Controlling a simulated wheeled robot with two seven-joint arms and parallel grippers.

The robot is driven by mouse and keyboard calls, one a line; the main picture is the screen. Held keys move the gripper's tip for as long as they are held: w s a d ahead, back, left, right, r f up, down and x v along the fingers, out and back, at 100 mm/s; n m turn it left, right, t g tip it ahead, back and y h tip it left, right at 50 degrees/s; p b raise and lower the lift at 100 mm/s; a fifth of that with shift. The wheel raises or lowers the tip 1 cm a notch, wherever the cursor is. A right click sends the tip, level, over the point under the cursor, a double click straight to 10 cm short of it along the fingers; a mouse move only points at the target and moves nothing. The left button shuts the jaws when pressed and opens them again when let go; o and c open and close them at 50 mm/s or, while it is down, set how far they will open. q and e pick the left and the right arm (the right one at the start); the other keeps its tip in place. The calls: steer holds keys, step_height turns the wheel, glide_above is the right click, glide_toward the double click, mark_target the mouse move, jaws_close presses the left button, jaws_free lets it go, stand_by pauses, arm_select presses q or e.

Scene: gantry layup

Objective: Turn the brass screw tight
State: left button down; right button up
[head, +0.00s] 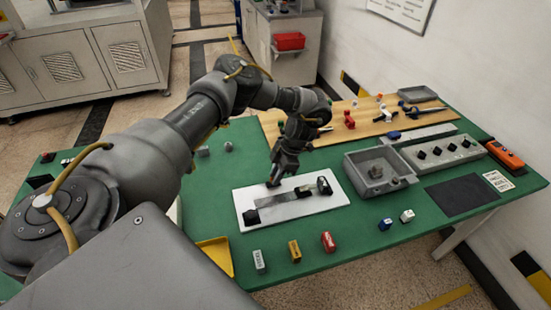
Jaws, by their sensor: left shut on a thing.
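My left gripper (273,181) points down over a white board (244,196) on the green table. Its fingertips are at the far side of a grey metal plate (300,206) on that board. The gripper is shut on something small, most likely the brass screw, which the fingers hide. No brass colour shows clearly here. A dark block (251,217) sits at the plate's left end and a dark upright piece (324,186) at its right end. My right gripper is not in view.
Right of the board stand a grey open bin (355,166) and a tray (462,160) with several black knobs. Small coloured blocks, including a red one (328,242), line the front edge. A wooden board (385,112) with tools lies behind. A yellow tray (218,253) is at front left.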

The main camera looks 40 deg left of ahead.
arm_select(q)
steer(key=shift+w+r, duration=0.1)
steer(key=shift+w, duration=0.1)
steer(key=c, duration=1.3)
jaws_free()
steer(key=shift+o, duration=0.2)
steer(key=shift+s, duration=0.1)
steer(key=b+v, duration=0.1)
steer(key=v, duration=0.9)
steer(key=shift+r, duration=0.25)
steer(key=shift+d, duration=0.1)
